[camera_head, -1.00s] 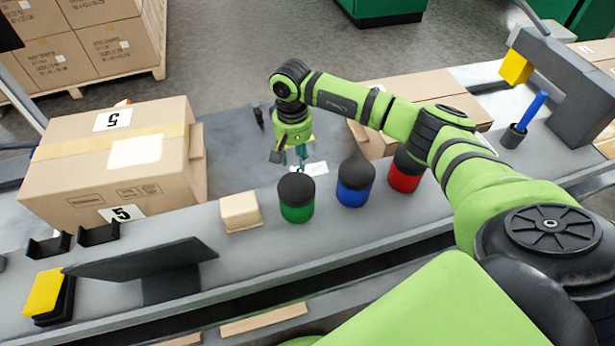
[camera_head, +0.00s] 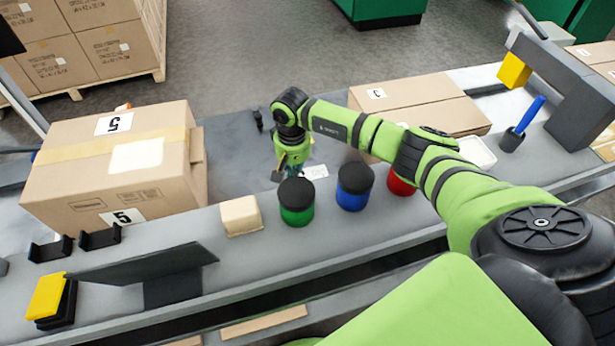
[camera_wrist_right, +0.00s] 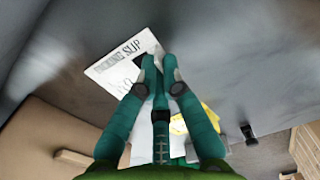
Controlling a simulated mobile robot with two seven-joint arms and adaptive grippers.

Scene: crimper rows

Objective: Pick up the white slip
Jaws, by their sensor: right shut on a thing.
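The white slip (camera_head: 315,172) is a small sheet with dark print at the far side of the green-banded jar. In the right wrist view the slip (camera_wrist_right: 112,72) shows the word "SLIP" and a dark patch, and its right edge lies at my fingertips. My right gripper (camera_head: 291,178) points down at the grey bench, just left of the slip's visible part. In the wrist view its teal fingers (camera_wrist_right: 160,62) are shut on the slip's edge. The fingers cover part of the slip. My left gripper is in neither view.
Jars with green (camera_head: 297,214), blue (camera_head: 354,200) and red (camera_head: 401,186) bands stand in front of the gripper. A tan block (camera_head: 240,215) is left of them. A large carton (camera_head: 70,180) stands left; flatter cartons (camera_head: 420,100) lie behind my arm.

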